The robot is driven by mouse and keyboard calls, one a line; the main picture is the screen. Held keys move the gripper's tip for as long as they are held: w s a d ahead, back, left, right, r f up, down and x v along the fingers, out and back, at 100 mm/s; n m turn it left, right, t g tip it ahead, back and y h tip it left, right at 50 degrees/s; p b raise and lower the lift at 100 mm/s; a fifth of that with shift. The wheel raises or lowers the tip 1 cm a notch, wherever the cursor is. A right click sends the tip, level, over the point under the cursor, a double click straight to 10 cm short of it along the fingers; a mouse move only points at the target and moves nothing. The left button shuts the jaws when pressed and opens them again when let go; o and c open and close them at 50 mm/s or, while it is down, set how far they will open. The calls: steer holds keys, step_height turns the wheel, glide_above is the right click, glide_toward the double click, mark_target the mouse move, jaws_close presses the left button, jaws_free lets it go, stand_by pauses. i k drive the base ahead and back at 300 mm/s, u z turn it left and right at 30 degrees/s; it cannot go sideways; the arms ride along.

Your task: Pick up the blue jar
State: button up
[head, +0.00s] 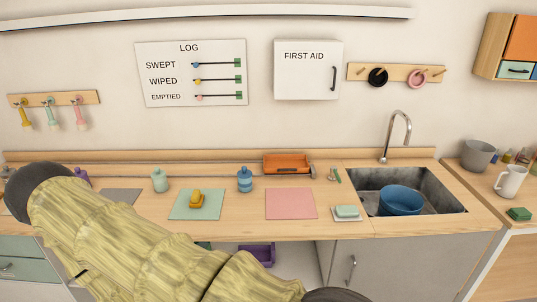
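The blue jar (245,180) stands upright on the wooden counter (345,216), near its back, between the green mat and the pink mat. It has a small knob on top and a darker band around its body. Nothing hides it. My gripper is not in view; only links of my arm show, crossing the lower left in front of the counter.
A pale green jar (159,181) stands left of the blue jar, and a purple one (81,177) further left. A yellow item (197,200) lies on the green mat (180,213). An orange tray (287,165) is behind right. A sink holds a blue bowl (400,201).

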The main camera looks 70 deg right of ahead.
mark_target(244, 186)
steer(key=k, duration=0.1)
steer(key=z, duration=1)
